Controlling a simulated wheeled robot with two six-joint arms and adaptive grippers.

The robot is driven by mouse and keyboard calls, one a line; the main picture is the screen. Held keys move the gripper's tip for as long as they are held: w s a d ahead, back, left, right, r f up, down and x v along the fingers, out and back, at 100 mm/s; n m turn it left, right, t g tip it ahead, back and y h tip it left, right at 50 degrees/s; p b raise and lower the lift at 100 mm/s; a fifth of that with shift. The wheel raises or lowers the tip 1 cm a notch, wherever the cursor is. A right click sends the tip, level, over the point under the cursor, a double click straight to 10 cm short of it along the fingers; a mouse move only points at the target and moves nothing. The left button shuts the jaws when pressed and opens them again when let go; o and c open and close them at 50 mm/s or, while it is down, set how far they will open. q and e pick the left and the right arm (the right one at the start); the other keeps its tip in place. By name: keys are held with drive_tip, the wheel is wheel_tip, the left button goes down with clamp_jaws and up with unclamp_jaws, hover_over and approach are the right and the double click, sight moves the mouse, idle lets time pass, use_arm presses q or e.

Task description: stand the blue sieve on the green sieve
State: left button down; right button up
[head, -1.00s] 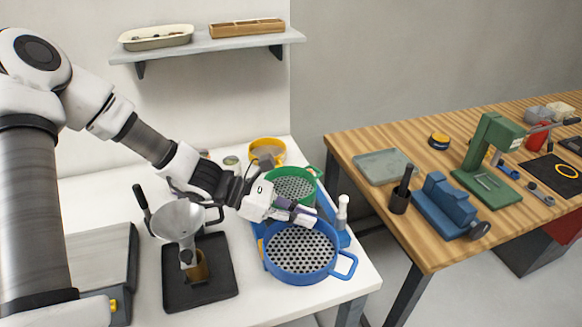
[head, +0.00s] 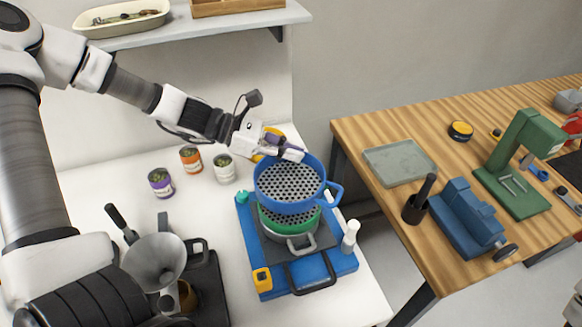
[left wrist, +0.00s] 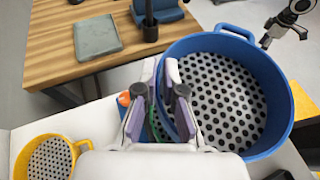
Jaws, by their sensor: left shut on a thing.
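The blue sieve (head: 289,207) has a perforated floor and a loop handle at its right. My left gripper (head: 292,152) is shut on its back rim; in the left wrist view the fingers (left wrist: 166,95) pinch the left side of the blue sieve (left wrist: 262,62). The green sieve (head: 270,222) is directly below the blue one, largely hidden by it; only its front part shows. I cannot tell whether the two touch. The green sieve is over a grey pan (head: 291,248) on a blue base (head: 243,236). My right gripper is not in view.
A yellow sieve (left wrist: 18,172) lies on the white table behind. Several small cans, including an orange one (head: 190,159), stand to the left. A white bottle (head: 350,237) is close on the right. A funnel (head: 154,262) stands at the front left.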

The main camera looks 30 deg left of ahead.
sight(291, 164)
use_arm(q)
drive_tip(key=f, duration=0.2)
drive_tip(key=w+f, duration=0.1)
drive_tip(key=f, duration=0.1)
drive_tip(key=shift+a, duration=0.25)
drive_tip(key=shift+s+f+b, duration=0.1)
drive_tip(key=shift+s+b, duration=0.1)
drive_tip(key=shift+b, duration=0.2)
drive_tip(key=shift+w+f, duration=0.1)
drive_tip(key=shift+f, duration=0.25)
drive_tip(key=c, duration=1.7)
unclamp_jaws()
drive_tip(key=shift+w+a+f+b, duration=0.1)
drive_tip(key=shift+w+f+b, duration=0.05)
drive_tip(key=shift+b, duration=0.15)
drive_tip(key=o, duration=0.4)
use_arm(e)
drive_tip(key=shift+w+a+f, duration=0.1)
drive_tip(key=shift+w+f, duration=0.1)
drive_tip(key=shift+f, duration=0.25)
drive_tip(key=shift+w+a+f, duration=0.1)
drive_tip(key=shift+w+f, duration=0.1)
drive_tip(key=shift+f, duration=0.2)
use_arm(q)
drive_tip(key=shift+r, duration=0.2)
